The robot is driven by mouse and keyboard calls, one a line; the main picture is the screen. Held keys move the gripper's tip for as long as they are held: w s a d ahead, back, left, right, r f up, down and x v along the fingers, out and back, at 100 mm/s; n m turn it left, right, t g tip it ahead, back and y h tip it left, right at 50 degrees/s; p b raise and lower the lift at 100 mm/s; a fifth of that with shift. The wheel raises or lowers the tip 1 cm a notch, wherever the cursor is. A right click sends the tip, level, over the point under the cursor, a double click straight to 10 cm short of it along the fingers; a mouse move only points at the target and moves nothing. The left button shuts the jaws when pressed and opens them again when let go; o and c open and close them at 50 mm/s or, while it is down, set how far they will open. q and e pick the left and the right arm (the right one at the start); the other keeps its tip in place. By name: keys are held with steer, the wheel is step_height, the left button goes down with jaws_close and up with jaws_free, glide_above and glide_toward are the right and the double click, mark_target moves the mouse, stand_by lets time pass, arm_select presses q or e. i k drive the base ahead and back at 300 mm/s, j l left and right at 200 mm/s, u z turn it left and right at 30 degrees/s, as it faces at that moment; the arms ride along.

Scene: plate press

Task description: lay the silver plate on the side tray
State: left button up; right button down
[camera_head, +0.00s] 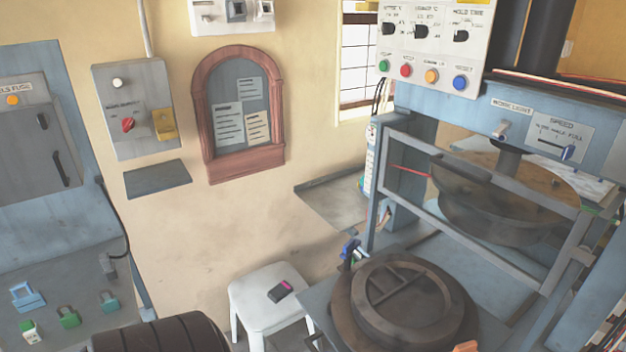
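I cannot make out a silver plate for sure in the head view. A dark round mould (355,305) with a ring and crossbars on its top lies on the bed at the front of the blue press (420,235). A flat grey tray (335,208) with a raised back edge sticks out at the left side of the press, beside the wall. Its visible surface looks bare. Neither of my grippers is in view.
A white stool (252,315) with a small dark and pink object (280,291) stands left of the mould. The press's barred guard frame (470,160) stands before a round upper platen (530,200). A blue-grey cabinet (45,190) fills the left side.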

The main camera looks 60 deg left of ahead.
mark_target(338, 200)
steer(key=u, duration=1.7)
steer(key=i+j+u, duration=0.15)
steer(key=u, duration=0.2)
steer(key=i+j+u, duration=0.2)
steer(key=u, duration=0.15)
steer(key=i+j+u, duration=0.15)
steer(key=u, duration=0.2)
steer(key=i+l, duration=0.5)
steer(key=l, duration=0.1)
